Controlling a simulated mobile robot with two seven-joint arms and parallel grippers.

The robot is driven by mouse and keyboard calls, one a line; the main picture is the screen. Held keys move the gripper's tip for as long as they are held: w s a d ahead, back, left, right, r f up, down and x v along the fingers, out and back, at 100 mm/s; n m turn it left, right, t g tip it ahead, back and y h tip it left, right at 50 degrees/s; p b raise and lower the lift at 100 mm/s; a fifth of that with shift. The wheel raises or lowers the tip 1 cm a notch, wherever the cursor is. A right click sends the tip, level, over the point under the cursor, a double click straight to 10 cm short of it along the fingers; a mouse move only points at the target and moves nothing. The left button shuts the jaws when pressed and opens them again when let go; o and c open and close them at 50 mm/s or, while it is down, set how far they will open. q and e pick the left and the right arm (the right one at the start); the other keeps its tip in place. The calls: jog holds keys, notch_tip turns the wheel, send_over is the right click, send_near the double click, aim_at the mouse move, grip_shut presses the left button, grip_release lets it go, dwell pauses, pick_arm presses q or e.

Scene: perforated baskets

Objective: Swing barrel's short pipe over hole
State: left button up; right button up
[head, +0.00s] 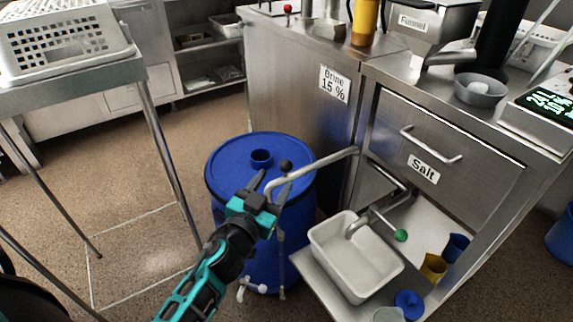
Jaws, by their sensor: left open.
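The blue barrel (229,165) stands on the floor beside the steel cabinet. Its lid has a round hole with a raised collar (261,158) towards the back. The short grey pipe (325,166) comes out from the cabinet side and reaches left over the lid. A black ball knob (286,165) stands on it near its free end. That end bends in front of the hole, to its lower right in the picture. My left gripper (271,187) is open at the pipe's end, its fingers pointing up and partly covering it. I cannot tell whether they touch the pipe. My right gripper is out of view.
A second pipe with a green ball (401,235) hangs over a white tub (320,241) on the low shelf. A steel table (75,78) with a white perforated basket (62,42) stands left. Floor between is clear.

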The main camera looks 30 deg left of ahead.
aim_at(283, 170)
pick_arm(q)
jog(key=w, duration=0.7)
jog(key=shift+w+a, duration=0.2)
jog(key=shift+w, duration=0.05)
grip_shut()
dwell(0.4)
